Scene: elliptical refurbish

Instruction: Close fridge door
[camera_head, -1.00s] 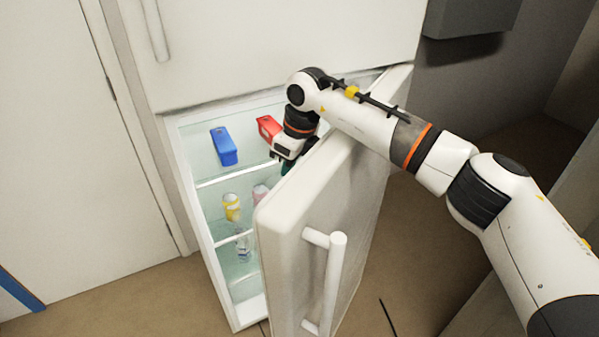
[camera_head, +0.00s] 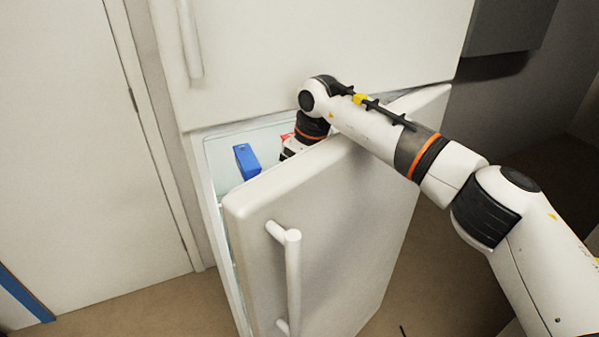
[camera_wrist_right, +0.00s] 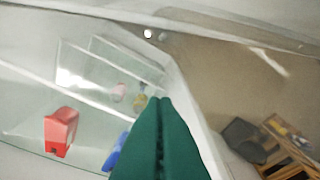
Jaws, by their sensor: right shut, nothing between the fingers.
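The white fridge door (camera_head: 330,215) with its vertical handle (camera_head: 292,275) stands partly open in the head view. The fridge interior (camera_head: 225,160) shows through a narrowed gap on the left. My right arm reaches over the top of the door, and its wrist is inside, behind the door; the fingers are hidden there. In the right wrist view my right gripper (camera_wrist_right: 161,100) has its green fingers shut together with nothing between them. Shelves, a red box (camera_wrist_right: 61,130) and a blue box (camera_wrist_right: 116,152) show beyond it. My left gripper is not in view.
The upper fridge door (camera_head: 310,50) is shut above. A blue box (camera_head: 246,161) sits on the fridge shelf. A white door (camera_head: 80,150) is at the left. The floor (camera_head: 130,315) in front is clear.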

